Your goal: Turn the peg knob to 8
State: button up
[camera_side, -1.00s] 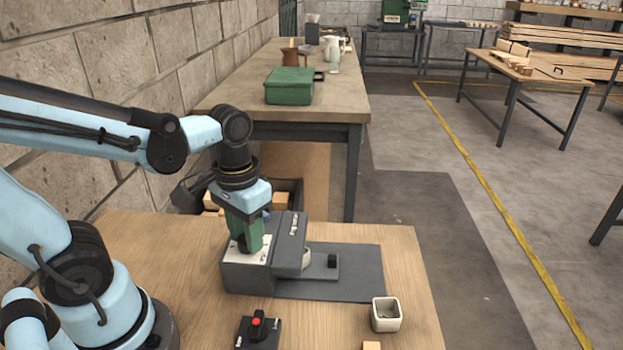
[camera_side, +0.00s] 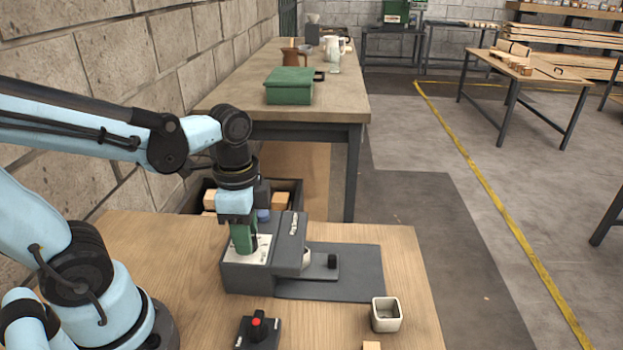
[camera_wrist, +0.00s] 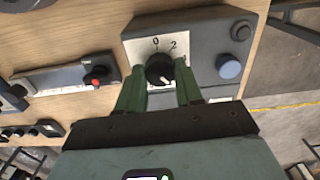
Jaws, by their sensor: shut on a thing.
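The peg knob (camera_wrist: 160,67) is black and round and stands on a white dial plate (camera_wrist: 143,50) on a grey machine. In the wrist view, 0 and 2 are readable above the knob; the other marks are behind my fingers or too small to read. A pale mark shows at the knob's lower edge, but I cannot tell which number it points to. My gripper (camera_wrist: 159,75) has its green fingers shut on the knob from both sides. In the side view my gripper (camera_side: 245,250) points down at the dial plate and hides the knob.
The grey machine (camera_side: 245,280) has a blue button (camera_wrist: 229,67) beside the dial. A box with a red-topped switch (camera_side: 258,326) stands in front. A white square cup (camera_side: 386,314) sits at right. A dark bin (camera_side: 293,190) with wooden blocks lies behind the table.

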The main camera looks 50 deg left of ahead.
jog(key=shift+m, duration=1.5)
jog(key=o, duration=1)
jog(key=shift+o, duration=0.2)
notch_tip(320, 180, up, 12)
